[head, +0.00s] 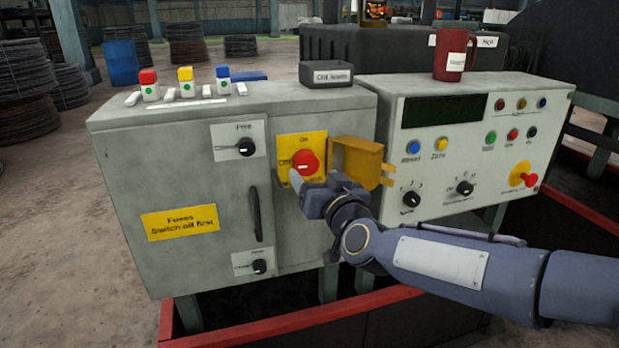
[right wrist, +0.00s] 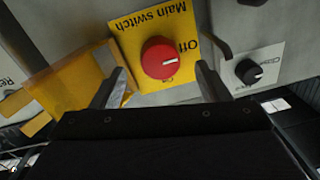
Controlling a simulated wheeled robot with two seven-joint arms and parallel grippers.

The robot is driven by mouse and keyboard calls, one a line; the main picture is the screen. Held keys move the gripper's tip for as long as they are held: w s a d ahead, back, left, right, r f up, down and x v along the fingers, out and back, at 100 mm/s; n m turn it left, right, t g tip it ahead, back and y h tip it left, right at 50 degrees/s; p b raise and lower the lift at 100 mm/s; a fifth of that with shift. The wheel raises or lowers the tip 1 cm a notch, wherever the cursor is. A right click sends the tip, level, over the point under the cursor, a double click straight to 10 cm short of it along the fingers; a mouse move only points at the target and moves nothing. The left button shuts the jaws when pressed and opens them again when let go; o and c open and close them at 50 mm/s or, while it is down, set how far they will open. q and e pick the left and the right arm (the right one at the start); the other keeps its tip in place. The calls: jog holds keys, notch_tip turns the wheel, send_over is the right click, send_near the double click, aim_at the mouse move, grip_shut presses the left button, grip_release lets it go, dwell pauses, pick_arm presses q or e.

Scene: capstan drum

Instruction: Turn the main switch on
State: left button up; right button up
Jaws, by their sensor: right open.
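The main switch is a round red knob (head: 306,161) on a yellow plate (head: 314,139) marked On and Off, on the grey cabinet front. In the right wrist view the red knob (right wrist: 160,58) appears upside down, with its white mark toward the Off side. My right gripper (head: 311,183) is just in front of the knob's lower part. In the right wrist view its two fingers (right wrist: 160,84) are open, one on each side of the knob, with nothing clearly held. Whether they touch it I cannot tell. My left gripper is not in view.
A yellow flap (head: 357,163) stands out from the cabinet right beside the switch, close to my right gripper. A black door handle (head: 255,214) and a small black knob (head: 246,147) are to the left. A control panel (head: 390,165) with buttons stands at the right.

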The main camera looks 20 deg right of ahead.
aim_at(308, 168)
jog(key=shift+w+a, duration=0.2)
jog(key=shift+w, duration=2)
jog(key=shift+c, duration=0.4)
jog(key=c, duration=0.9)
